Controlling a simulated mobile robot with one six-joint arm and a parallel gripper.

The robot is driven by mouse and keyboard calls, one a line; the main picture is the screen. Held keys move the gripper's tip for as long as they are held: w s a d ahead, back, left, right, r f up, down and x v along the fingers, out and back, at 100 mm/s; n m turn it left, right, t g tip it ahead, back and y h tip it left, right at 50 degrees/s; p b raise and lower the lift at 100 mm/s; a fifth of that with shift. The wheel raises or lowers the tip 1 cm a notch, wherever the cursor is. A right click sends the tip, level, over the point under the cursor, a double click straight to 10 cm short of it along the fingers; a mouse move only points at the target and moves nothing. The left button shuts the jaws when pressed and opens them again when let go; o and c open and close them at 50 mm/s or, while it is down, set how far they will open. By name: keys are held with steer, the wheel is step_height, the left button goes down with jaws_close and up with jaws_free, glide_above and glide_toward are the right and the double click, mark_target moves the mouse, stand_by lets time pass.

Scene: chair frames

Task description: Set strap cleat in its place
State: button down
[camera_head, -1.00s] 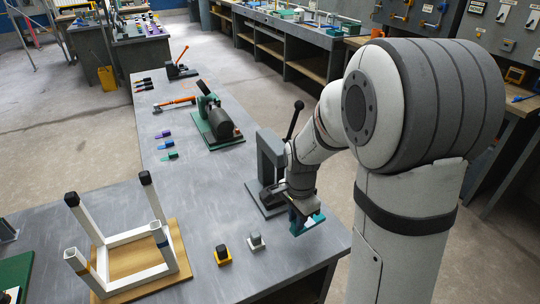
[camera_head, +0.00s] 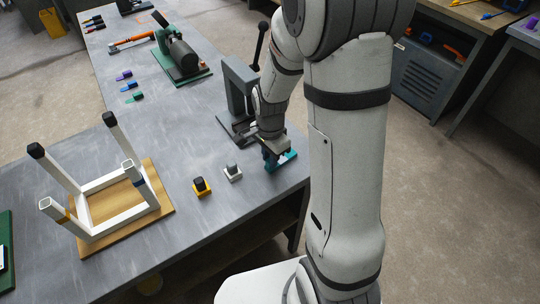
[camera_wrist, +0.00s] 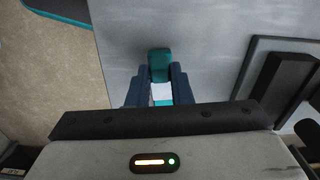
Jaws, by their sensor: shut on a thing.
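My gripper (camera_wrist: 159,88) is shut on a teal piece (camera_wrist: 159,66), which I take to be the strap cleat. In the wrist view its teal end sticks out past the dark blue fingers, and a white part with teal shows between them. In the head view the teal piece (camera_head: 284,160) is at my gripper, by the table's right edge; I cannot tell whether it touches the table. An upturned white chair frame (camera_head: 112,200) sits on a wooden board (camera_head: 158,212) at the left. Two legs have black caps; two have open ends, one with an orange band and one with a blue band.
A green-based machine (camera_head: 183,60) is farther back. The grey tabletop between frame and blocks is clear.

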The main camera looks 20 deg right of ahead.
steer(key=shift+f, duration=0.1)
steer(key=c, duration=1.8)
jaws_free()
steer(key=shift+f, duration=0.1)
steer(key=o, duration=0.5)
step_height(320, 180, up, 11)
steer(key=s+r+n+t, duration=0.2)
steer(key=s+r+n, duration=0.5)
steer(key=s+n, duration=0.6)
steer(key=shift+s+d+r+t, duration=0.25)
steer(key=shift+s+t, duration=0.15)
steer(key=shift+s, duration=0.15)
